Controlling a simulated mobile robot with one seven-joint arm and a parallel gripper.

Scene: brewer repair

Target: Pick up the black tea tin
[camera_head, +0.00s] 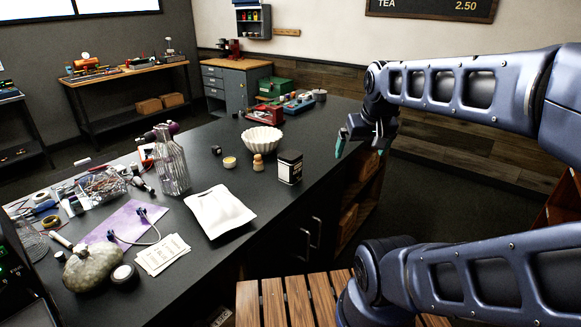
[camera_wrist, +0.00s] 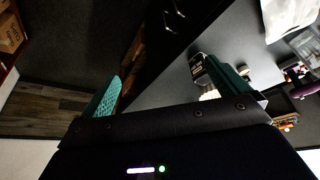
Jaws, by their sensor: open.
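The black tea tin (camera_head: 289,168) stands upright on the dark counter (camera_head: 300,118), close to its right edge, with a pale label on its front. In the wrist view the tin (camera_wrist: 197,66) shows partly, beside the right-hand teal finger, which hides some of it. My gripper (camera_head: 361,146) is open and empty, to the right of the tin and beyond the counter edge. Its two teal fingers stand wide apart in the wrist view (camera_wrist: 168,85). The fingers do not touch the tin.
A small wooden figure (camera_head: 258,163), a yellow-topped small jar (camera_head: 230,162) and a white fluted bowl (camera_head: 262,139) stand left of the tin. A glass bottle (camera_head: 171,165) and a white packet (camera_head: 220,211) are farther left. A slatted wooden surface (camera_head: 300,299) lies in front.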

